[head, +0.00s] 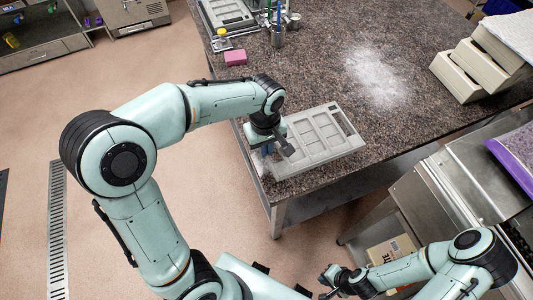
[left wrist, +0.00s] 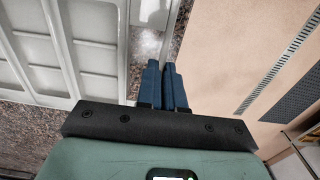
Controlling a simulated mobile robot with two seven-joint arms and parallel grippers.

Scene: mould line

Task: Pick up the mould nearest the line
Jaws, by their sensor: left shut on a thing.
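A light grey mould (head: 318,150) with several rectangular recesses is at the near corner of the speckled worktop. My left gripper (head: 268,150) is at the mould's left end, shut on its edge. In the left wrist view the mould (left wrist: 88,45) fills the upper left, beside the two dark blue fingers of my left gripper (left wrist: 165,85), which are close together. The gripped edge is mostly hidden. I cannot tell whether the mould touches the worktop. My right gripper (head: 333,281) is low at the bottom, away from the worktop; its fingers are too small to read.
Another grey mould (head: 230,14) lies at the worktop's back left. A pink block (head: 235,57), a yellow-capped jar (head: 222,40) and a metal cup (head: 278,37) stand nearby. White powder (head: 375,75) covers the middle. Cream blocks (head: 485,65) are stacked at right.

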